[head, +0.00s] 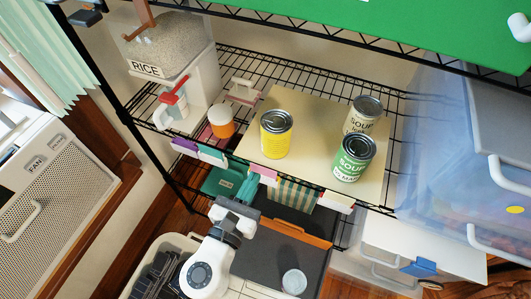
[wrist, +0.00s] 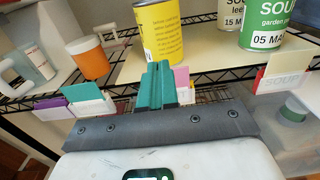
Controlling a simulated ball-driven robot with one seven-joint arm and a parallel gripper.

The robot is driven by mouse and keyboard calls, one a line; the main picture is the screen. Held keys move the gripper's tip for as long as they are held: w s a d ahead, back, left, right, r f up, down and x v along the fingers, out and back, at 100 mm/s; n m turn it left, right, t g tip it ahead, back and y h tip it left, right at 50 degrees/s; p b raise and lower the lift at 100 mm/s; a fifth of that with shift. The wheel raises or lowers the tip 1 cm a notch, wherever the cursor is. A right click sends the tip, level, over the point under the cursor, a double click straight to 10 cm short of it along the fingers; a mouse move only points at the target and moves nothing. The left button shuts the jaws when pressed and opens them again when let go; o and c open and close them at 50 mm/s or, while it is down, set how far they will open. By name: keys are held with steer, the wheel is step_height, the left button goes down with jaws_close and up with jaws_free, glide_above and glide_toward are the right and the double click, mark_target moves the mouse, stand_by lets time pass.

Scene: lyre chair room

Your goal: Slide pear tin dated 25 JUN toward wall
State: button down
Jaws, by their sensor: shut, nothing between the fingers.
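A yellow tin (head: 276,134) stands upright on the cream board on the wire shelf. It also shows in the wrist view (wrist: 158,35), with small print on its side. I cannot read a name or a date on it, so I cannot tell whether it is the pear tin. My gripper (wrist: 157,85) has teal fingers pressed together, shut and empty. It is in front of the shelf's front edge, below and in front of the yellow tin, apart from it. In the head view my gripper (head: 246,190) is near the coloured shelf tags.
A green soup tin (head: 353,160), marked 05 MA in the wrist view, and a pale soup tin (head: 366,112) stand right of the yellow tin. An orange jar (head: 222,122) stands left. Tags line the wire shelf edge (head: 300,184). Board behind the yellow tin is clear.

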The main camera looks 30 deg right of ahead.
mark_target(269, 148)
steer(key=p+x, duration=0.1)
steer(key=x, duration=0.6)
steer(key=shift+w+d, duration=0.1)
steer(key=shift+d, duration=0.05)
steer(key=p+x, duration=0.1)
steer(key=x, duration=0.2)
steer(key=shift+w+d, duration=0.15)
steer(key=shift+d, duration=0.1)
steer(key=shift+a, duration=0.1)
